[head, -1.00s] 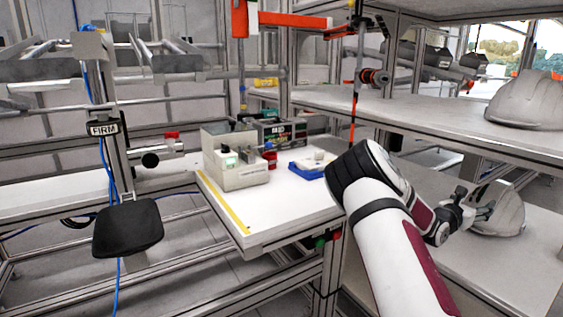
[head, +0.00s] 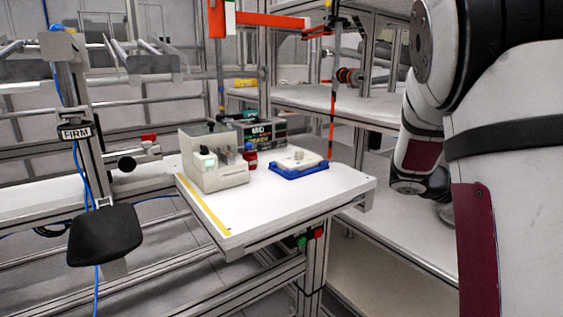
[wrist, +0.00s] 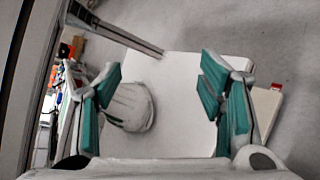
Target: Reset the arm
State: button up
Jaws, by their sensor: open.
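My gripper (wrist: 160,100) shows in the wrist view with its two teal-padded fingers spread wide apart, open and with nothing held between them. A pale helmet shell (wrist: 133,107) lies on a white shelf (wrist: 182,80) beyond the fingers, nearer the left finger and apart from my palm. In the head view my arm (head: 510,150) fills the right side and its gripper end is hidden behind its own links. The helmet shells are mostly hidden by the arm there.
A white worktable (head: 280,205) holds a beige device (head: 215,170), a red bottle (head: 250,155) and a blue tray (head: 285,172). Metal shelves (head: 345,108) stand behind and beside the arm. A black pad (head: 105,235) hangs at the left.

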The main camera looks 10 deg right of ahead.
jog(key=s+a+f+m+t+y, duration=0.15)
jog(key=s+a+y, duration=0.25)
jog(key=s+a, duration=0.7)
jog(key=s+a+r+m+y, duration=0.15)
jog(key=s+a+y, duration=0.4)
jog(key=a, duration=0.85)
jog(key=s+a+f+m+t+y, duration=0.15)
jog(key=s+a+y, duration=0.25)
jog(key=s+a, duration=0.75)
notch_tip(320, 180, up, 32)
jog(key=w+a+t+p, duration=0.1)
jog(key=t+p, duration=0.2)
jog(key=p, duration=2.6)
jog(key=shift+w+f+m+p, duration=0.25)
jog(key=shift+w+m+p, duration=0.1)
jog(key=shift+a, duration=0.1)
